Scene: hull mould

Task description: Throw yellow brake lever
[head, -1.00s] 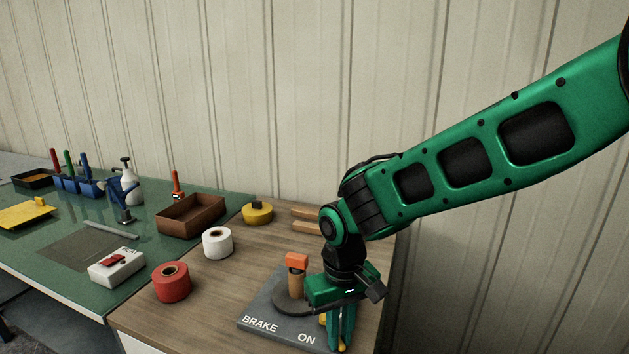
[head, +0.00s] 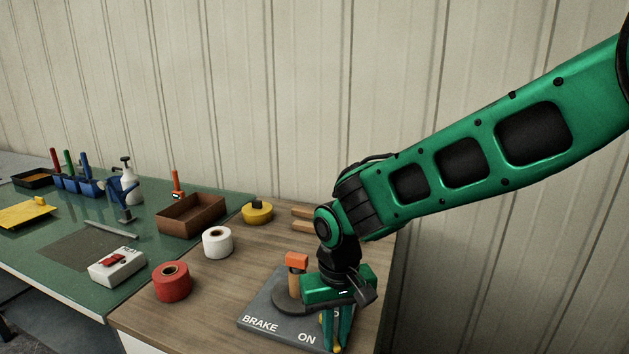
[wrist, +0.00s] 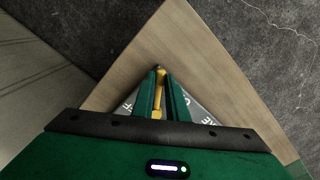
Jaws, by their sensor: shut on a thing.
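The yellow brake lever (wrist: 158,95) lies between the two green fingers of my gripper (wrist: 160,98) in the wrist view. In the head view my gripper (head: 337,330) points down at the right side of the grey brake plate (head: 285,322), which is lettered BRAKE and ON. Only a little yellow shows between the fingers there. A round dark disc with an upright post and orange top (head: 297,260) stands on the plate, left of my gripper.
The ribbed wall is close behind.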

